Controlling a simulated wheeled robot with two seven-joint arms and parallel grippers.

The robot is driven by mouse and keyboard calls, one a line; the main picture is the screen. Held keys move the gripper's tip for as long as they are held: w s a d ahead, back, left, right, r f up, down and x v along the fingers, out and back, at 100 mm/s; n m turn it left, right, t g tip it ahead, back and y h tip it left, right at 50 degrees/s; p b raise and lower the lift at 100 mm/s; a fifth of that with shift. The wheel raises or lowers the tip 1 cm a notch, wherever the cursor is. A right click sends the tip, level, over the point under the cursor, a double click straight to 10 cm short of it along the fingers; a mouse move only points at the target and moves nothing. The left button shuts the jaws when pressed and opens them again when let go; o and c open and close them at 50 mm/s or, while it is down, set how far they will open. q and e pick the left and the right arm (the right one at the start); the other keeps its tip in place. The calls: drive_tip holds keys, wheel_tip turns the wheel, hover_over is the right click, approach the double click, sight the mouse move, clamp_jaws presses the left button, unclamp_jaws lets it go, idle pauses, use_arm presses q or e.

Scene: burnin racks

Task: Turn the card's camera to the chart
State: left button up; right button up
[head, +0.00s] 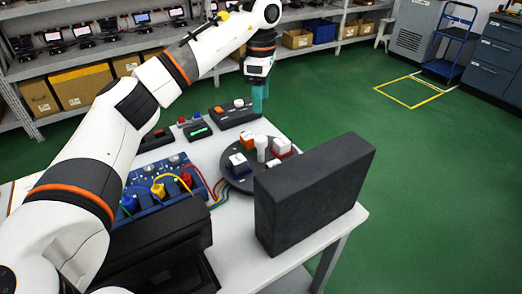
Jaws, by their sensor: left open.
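My left arm reaches in from the left, and its gripper (260,100) with teal fingers points down above the far end of the white table. It is open and appears empty, beyond the round black disc (238,180). On the disc stand a white cylinder (262,148), a small dark block with a white top (238,163), and orange-and-white and red-and-white pieces. I cannot tell which piece is the card's camera. A thick dark upright panel (312,195) stands at the right edge of the table; no chart face shows on it. My right gripper is out of view.
A blue board (160,183) with knobs and coloured cables lies left of the disc. Black button boxes (235,113) stand along the far side. A black box (155,250) is at the near left.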

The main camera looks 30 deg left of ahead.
sight(261, 138)
use_arm(q)
wheel_tip(261, 138, down, 12)
drive_tip(key=shift+f+p, duration=0.25)
drive_tip(key=shift+p, duration=0.35)
clamp_jaws()
